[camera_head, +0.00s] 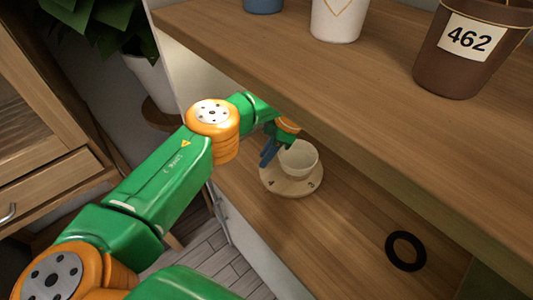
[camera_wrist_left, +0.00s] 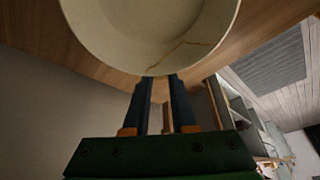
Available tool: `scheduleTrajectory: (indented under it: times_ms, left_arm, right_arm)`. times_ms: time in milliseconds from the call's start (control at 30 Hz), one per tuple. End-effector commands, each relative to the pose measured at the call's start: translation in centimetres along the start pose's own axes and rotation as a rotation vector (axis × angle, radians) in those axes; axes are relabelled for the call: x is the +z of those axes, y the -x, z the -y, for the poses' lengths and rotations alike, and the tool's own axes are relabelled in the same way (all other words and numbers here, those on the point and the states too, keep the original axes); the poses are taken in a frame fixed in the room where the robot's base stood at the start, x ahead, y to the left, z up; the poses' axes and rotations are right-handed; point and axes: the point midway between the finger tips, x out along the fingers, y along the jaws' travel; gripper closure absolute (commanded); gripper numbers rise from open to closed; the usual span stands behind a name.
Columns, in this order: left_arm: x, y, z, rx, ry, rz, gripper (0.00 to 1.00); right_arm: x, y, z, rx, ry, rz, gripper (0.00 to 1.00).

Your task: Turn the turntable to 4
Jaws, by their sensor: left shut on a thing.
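The turntable (camera_head: 290,189) is a pale round disc on the lower shelf. It has dark numerals; a 3 reads at its front right, and another mark near the front left looks like a 4. A cream bowl (camera_head: 301,160) stands upright on it. My left gripper (camera_head: 267,157) reaches down beside the bowl's left side, its blue fingers shut at the turntable. In the left wrist view, the bowl (camera_wrist_left: 150,30), with a gold seam, covers the tips of the left gripper (camera_wrist_left: 161,82), so the contact is hidden. My right gripper is out of view.
A black ring (camera_head: 406,236) lies on the lower shelf at the right. Shelf between turntable and ring is clear.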

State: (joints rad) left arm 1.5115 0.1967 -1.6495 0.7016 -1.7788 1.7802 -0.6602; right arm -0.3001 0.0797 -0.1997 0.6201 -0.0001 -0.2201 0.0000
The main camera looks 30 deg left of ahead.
Motion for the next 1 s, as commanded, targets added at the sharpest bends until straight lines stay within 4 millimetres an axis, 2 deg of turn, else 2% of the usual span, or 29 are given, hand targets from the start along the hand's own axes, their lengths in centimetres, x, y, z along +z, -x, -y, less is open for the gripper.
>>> scheduleTrajectory:
  times_ms: [100, 133, 233, 567, 667, 800, 900, 1000]
  left_arm:
    - [0.1, -0.1, 0.1, -0.005, -0.002, 0.0, 1.0]
    - [0.1, -0.1, 0.1, -0.005, -0.002, 0.0, 0.73]
    - [0.1, -0.1, 0.1, -0.004, -0.002, 0.0, 0.46]
    - [0.1, 0.2, 0.0, -0.001, -0.001, 0.0, 0.46]
    - [0.2, 1.4, 0.0, 0.001, 0.0, 0.001, 0.46]
    - [0.2, 4.8, 0.1, 0.002, 0.002, 0.002, 0.46]
    - [-0.2, 6.5, 0.1, -0.005, -0.001, 0.0, 0.46]
    - [-0.1, 7.0, 0.1, -0.006, 0.0, 0.0, 0.46]
  right_arm:
    - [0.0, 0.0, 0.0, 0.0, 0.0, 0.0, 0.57]
    - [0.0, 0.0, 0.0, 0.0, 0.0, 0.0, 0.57]
    - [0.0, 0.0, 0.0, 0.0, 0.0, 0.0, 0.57]
    - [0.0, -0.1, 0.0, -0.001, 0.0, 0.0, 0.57]
    - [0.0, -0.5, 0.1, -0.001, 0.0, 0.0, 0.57]
    - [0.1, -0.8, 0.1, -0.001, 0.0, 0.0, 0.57]
    - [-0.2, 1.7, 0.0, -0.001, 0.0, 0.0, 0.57]
    - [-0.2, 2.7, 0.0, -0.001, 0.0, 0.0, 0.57]
